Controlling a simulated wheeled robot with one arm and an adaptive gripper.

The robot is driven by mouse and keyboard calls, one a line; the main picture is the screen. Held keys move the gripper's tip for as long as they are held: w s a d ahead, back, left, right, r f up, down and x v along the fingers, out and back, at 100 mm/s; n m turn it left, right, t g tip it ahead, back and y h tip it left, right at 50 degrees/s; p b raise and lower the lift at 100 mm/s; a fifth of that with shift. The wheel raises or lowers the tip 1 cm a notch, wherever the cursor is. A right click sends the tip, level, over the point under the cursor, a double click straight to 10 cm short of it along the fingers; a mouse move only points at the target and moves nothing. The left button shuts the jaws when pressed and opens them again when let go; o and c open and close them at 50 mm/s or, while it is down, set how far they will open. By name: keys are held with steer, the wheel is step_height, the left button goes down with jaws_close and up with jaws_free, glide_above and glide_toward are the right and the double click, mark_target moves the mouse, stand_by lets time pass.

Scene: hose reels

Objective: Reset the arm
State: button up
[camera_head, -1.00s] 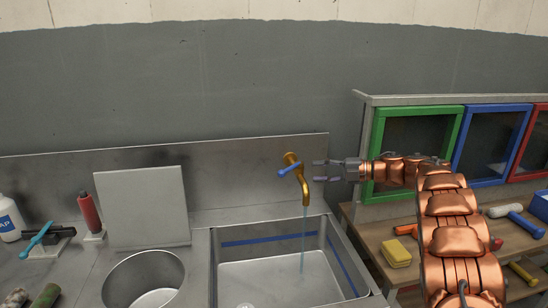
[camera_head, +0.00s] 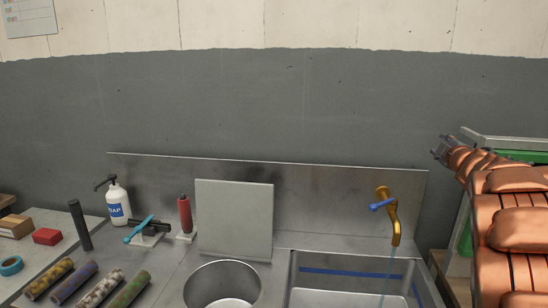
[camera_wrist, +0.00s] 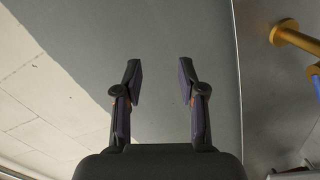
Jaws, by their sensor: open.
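My gripper (camera_head: 437,148) is at the right in the head view, raised in front of the grey wall, above and to the right of the tap. In the wrist view my gripper (camera_wrist: 160,85) is open, with nothing between its fingers. My copper-coloured arm fills the right edge of the head view. The brass tap (camera_head: 394,215) has a blue handle (camera_head: 382,204), and a thin stream of water runs from it into the steel sink (camera_head: 330,292). The tap (camera_wrist: 297,40) also shows at the right edge of the wrist view, apart from the fingers.
A soap bottle (camera_head: 118,203), a red bottle (camera_head: 184,215) and a grey panel (camera_head: 235,218) stand on the counter. Several patterned rolls (camera_head: 88,284) lie at the front left. A green-framed cabinet (camera_head: 515,155) is partly hidden behind my arm. The wall space above the counter is clear.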

steer(key=s+a+f+m+g+h, duration=0.2)
steer(key=s+a+f+m+g, duration=0.25)
steer(key=s, duration=0.65)
steer(key=s+a+f+m+g+h, duration=0.2)
steer(key=s+f+m+g, duration=0.2)
steer(key=s+f+m, duration=0.45)
steer(key=s+a+f+g+y, duration=0.2)
steer(key=s+a, duration=0.6)
steer(key=s, duration=0.4)
steer(key=s+a+f+n+g+y, duration=0.1)
steer(key=s+a+f+g+y, duration=0.1)
steer(key=s+a+f+g, duration=0.2)
steer(key=s+a+f+g+y, duration=0.3)
steer(key=s+a+f, duration=0.4)
steer(key=s, duration=1.3)
steer(key=a+g, duration=0.1)
steer(key=a, duration=0.3)
steer(key=shift+a+f+n, duration=0.25)
steer(key=shift+a+n, duration=0.05)
steer(key=shift+a, duration=0.05)
steer(key=shift+a, duration=0.1)
